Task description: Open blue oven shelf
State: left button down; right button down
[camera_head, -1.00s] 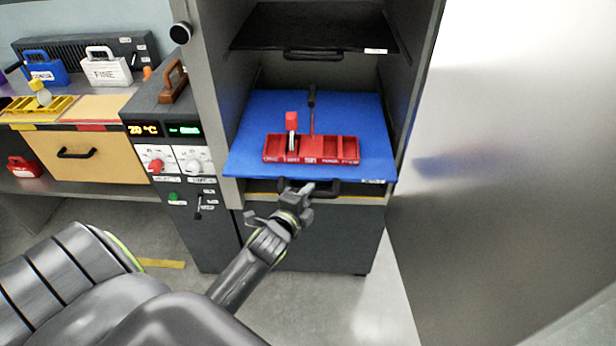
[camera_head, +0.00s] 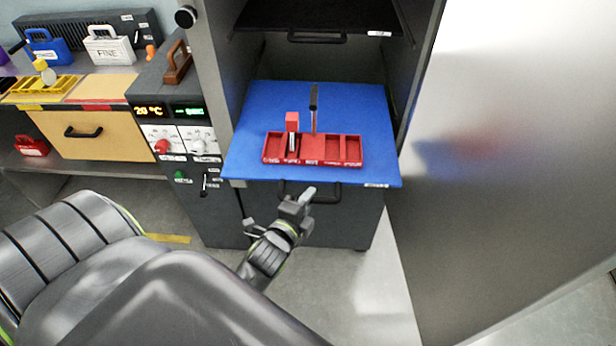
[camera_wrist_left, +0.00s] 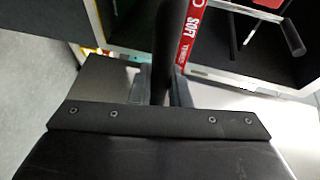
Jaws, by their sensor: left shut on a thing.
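The blue oven shelf (camera_head: 245,150) juts out of the open oven, its front edge past the oven's front. A black handle (camera_head: 328,193) hangs below its front edge. My left gripper (camera_head: 303,197) is at the left part of this handle and is shut on it. In the left wrist view a dark bar (camera_wrist_left: 171,50) runs between my left gripper's fingers (camera_wrist_left: 160,88). A red compartment tray (camera_head: 350,148) stands on the shelf, holding a red-topped piece (camera_head: 292,122) and an upright black-handled tool (camera_head: 313,100). My right gripper is out of view.
A black upper shelf (camera_head: 355,18) with its own handle is above. The open oven door (camera_head: 500,150) stands at the right. A control panel (camera_head: 180,140) is at the left, beside a bench with a yellow drawer (camera_head: 105,150). The floor in front is clear.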

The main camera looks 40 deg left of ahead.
pick_arm(q)
jog(key=c, duration=1.4)
grip_release()
jog(key=shift+o, duration=0.2)
jog(key=shift+s, duration=0.1)
jog(key=p+v, duration=0.8)
jog(key=v, duration=0.9)
jog(key=shift+s+a+r, duration=0.1)
jog(key=shift+s, duration=0.05)
